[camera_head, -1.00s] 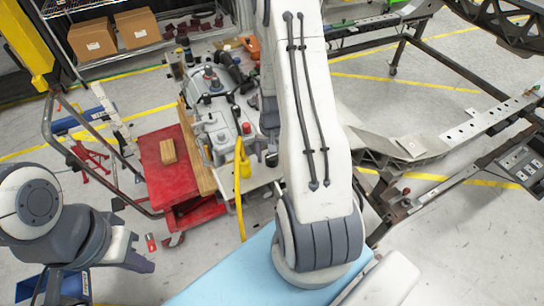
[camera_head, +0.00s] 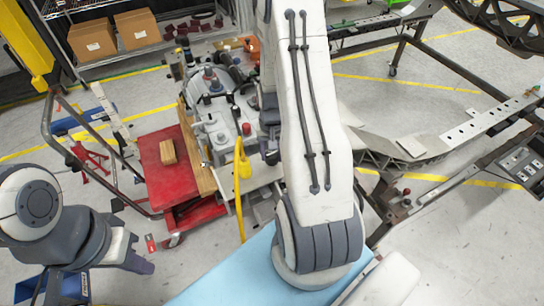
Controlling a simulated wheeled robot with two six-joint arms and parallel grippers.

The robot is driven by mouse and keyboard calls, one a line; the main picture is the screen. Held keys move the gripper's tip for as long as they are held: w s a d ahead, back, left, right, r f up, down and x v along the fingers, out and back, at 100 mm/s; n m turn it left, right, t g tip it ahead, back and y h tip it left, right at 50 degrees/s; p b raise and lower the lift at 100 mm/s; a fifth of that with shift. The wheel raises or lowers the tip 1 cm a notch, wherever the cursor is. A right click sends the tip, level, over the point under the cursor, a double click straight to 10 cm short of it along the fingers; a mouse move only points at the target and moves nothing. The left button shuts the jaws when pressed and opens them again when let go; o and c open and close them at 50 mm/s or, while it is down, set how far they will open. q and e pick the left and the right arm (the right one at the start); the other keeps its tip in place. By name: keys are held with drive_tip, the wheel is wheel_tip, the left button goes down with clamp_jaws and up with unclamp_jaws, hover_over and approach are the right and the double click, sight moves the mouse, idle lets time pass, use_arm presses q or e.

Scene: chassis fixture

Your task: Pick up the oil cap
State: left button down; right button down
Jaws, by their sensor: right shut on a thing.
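A grey engine (camera_head: 213,122) with hoses and small caps sits on a red cart (camera_head: 168,185). My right gripper (camera_head: 271,153) is a small dark shape at the engine's right side, partly hidden behind my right arm. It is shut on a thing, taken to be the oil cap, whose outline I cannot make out. My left gripper (camera_head: 142,264) is low at the left, over the floor and far from the engine. Its fingers are too unclear to tell open from shut.
A wooden block (camera_head: 167,152) lies on the cart. A metal chassis frame (camera_head: 405,150) stands at the right. A light blue surface (camera_head: 225,275) is in front. Boxes (camera_head: 138,28) sit on a shelf behind.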

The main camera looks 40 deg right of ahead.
wheel_tip(320, 180, up, 3)
drive_tip(key=shift+f+b, duration=0.1)
drive_tip(key=shift+b, duration=0.3)
drive_tip(key=s+d+r+b, duration=0.2)
drive_tip(key=s+d+r, duration=0.2)
drive_tip(key=s+r, duration=0.3)
drive_tip(key=s, duration=0.4)
drive_tip(key=shift+w, duration=0.1)
